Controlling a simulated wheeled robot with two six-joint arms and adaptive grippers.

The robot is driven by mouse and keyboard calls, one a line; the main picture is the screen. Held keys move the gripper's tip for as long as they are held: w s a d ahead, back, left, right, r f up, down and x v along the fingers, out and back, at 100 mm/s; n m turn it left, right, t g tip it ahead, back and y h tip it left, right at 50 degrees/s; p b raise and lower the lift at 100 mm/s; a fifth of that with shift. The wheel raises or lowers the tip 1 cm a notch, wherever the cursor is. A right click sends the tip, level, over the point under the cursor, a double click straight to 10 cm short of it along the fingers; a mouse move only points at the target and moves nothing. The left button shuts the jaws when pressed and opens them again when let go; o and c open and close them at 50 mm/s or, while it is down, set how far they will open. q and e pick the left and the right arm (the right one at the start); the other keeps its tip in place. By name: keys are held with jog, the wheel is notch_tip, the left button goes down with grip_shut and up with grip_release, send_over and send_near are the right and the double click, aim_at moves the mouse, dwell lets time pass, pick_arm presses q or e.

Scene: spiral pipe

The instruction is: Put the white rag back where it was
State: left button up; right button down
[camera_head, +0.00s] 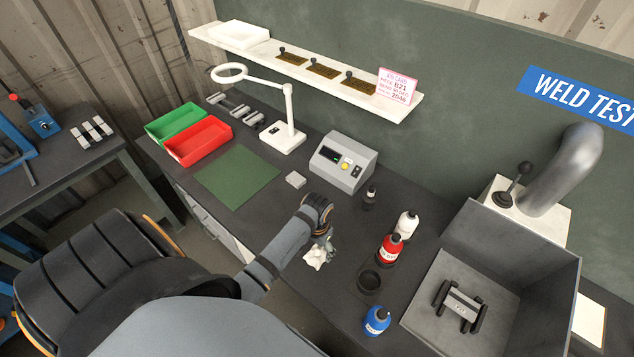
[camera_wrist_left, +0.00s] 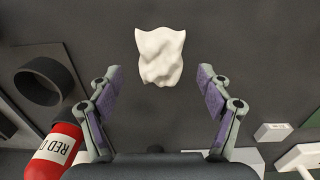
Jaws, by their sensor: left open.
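The white rag (camera_head: 319,254) lies crumpled on the dark bench top, below my left gripper (camera_head: 325,238) in the head view. In the left wrist view the rag (camera_wrist_left: 160,55) sits between and a little beyond the fingertips of my left gripper (camera_wrist_left: 160,82). The two fingers are spread apart, with nothing held between them. The gripper partly covers the rag in the head view. My right gripper does not show in either view.
Red (camera_head: 390,249), white (camera_head: 406,225) and blue (camera_head: 376,321) bottles stand right of the rag, near a black ring-shaped holder (camera_head: 370,281). A grey open box (camera_head: 425,308) stands further right. A control box (camera_head: 343,162), green mat (camera_head: 237,177) and lamp (camera_head: 283,138) are behind.

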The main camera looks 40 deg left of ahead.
aim_at(317, 251)
pick_arm(q)
notch_tip(317, 251, up, 9)
jog(key=b, duration=0.1)
jog(key=shift+f, duration=0.2)
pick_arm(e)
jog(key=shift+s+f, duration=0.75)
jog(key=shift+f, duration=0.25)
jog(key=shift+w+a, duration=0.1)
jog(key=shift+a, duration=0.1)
